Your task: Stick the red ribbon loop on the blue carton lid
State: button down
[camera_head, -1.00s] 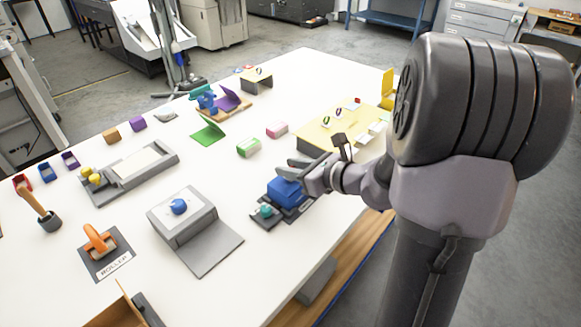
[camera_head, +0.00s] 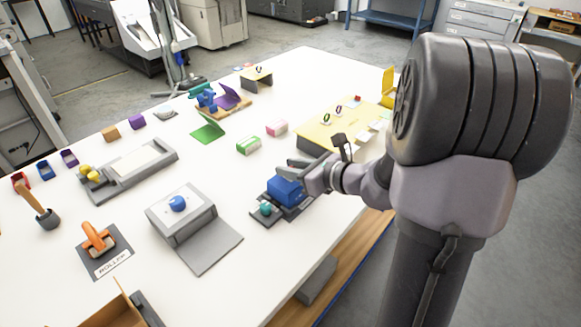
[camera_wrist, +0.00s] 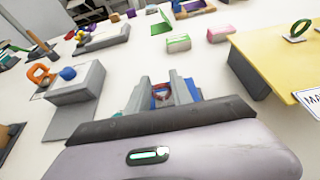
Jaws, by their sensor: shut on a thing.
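The blue carton (camera_head: 285,191) sits in a dark grey holder near the table's right edge. My gripper (camera_head: 294,168) is just above it, over its far side. In the wrist view, my gripper (camera_wrist: 167,84) is shut on the small red ribbon loop (camera_wrist: 161,91), which shows between the fingers. Blue parts of the carton (camera_wrist: 191,89) show behind and beside the fingers. I cannot tell whether the loop touches the lid. The fingers hide part of the carton.
A yellow-topped stand (camera_head: 312,137) with a green loop (camera_head: 326,118) and a purple loop (camera_head: 339,110) is beyond my gripper. A teal knob (camera_head: 265,208) is at the holder's front. A grey sloped block (camera_head: 190,215) with a blue ball stands left. White table is clear between.

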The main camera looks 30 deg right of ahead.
dwell(0.7)
jog(key=c, duration=1.1)
grip_release()
jog(key=shift+o, duration=0.2)
jog(key=o, duration=0.3)
jog(key=shift+o, duration=0.2)
jog(key=shift+r+p, duration=3.5)
jog(key=shift+r, duration=0.6)
jog(key=shift+f, duration=0.1)
